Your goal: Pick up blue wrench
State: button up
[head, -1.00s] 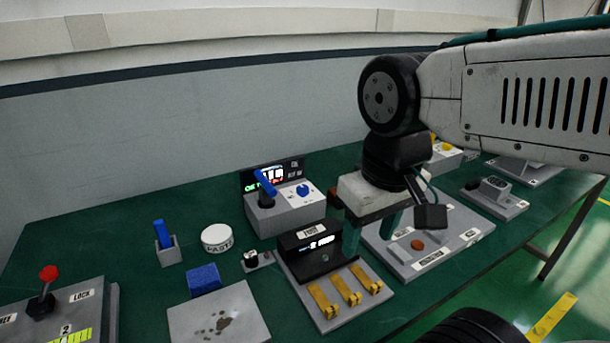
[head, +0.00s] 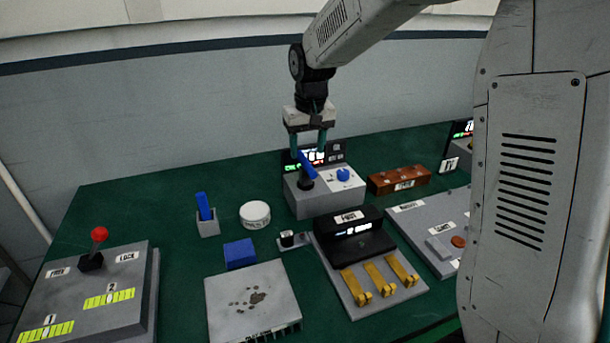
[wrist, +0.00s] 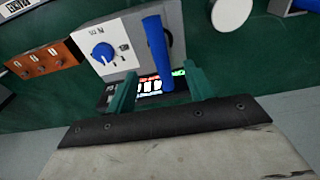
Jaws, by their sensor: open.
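In the wrist view the blue bar (wrist: 156,45) lies across the space between my two teal fingers. My gripper (head: 308,150) is open, pointing down above that box, with its fingers either side of the bar's upper end. I cannot tell whether they touch it. A second upright blue piece (head: 203,205) stands in a small grey holder (head: 208,228) to the left, so which one is the wrench is not certain.
A white round tin (head: 255,214), a blue block (head: 239,253) and a black-fronted unit with yellow clips (head: 349,255) stand near the box. A brown block (head: 398,179) is to its right. A red-knobbed lever panel (head: 90,290) is at left.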

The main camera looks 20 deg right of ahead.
aim_at(306, 171)
jog(key=f, duration=0.7)
jog(key=shift+w+a+f, duration=0.15)
jog(key=shift+w+f, duration=0.1)
jog(key=shift+f, duration=0.15)
grip_shut()
